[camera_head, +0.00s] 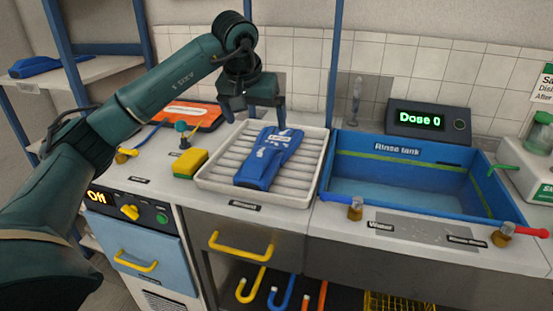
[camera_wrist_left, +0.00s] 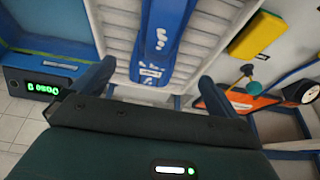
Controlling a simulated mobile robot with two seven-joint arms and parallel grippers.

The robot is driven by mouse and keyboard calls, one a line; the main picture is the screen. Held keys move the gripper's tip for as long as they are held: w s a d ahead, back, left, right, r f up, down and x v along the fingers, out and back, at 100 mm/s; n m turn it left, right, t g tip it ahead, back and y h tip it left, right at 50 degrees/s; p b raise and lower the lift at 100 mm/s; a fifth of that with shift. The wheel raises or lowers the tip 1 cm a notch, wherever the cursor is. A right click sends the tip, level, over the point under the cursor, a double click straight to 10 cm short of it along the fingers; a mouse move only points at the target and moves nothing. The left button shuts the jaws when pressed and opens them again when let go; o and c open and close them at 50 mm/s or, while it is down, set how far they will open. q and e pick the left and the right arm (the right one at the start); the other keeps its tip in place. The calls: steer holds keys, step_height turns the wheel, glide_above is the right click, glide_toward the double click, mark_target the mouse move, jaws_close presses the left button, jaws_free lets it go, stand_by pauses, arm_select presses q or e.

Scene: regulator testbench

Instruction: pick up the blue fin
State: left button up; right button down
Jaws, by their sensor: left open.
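The blue fin (camera_head: 268,160) lies on a white ribbed tray (camera_head: 312,165) on the counter, with pale patches and a small label on it. In the left wrist view the blue fin (camera_wrist_left: 160,40) shows between the fingers, beyond the fingertips. My left gripper (camera_head: 252,106) is open and empty, above the far end of the fin and apart from it. In the left wrist view its two fingers (camera_wrist_left: 153,74) stand wide on either side of the fin's labelled end. My right gripper is not in view.
A yellow sponge (camera_head: 190,163) lies left of the tray. An orange board (camera_head: 190,113) lies at the back left. Another blue item (camera_head: 35,66) sits on the left shelf.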

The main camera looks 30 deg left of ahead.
mark_target(263, 149)
arm_select(q)
steer(key=x, duration=0.6)
steer(key=shift+f, duration=0.4)
steer(key=shift+w+x, duration=0.2)
steer(key=shift+x, duration=2.75)
steer(key=shift+r, duration=0.1)
steer(key=shift+c, duration=0.5)
steer(key=c, duration=1.2)
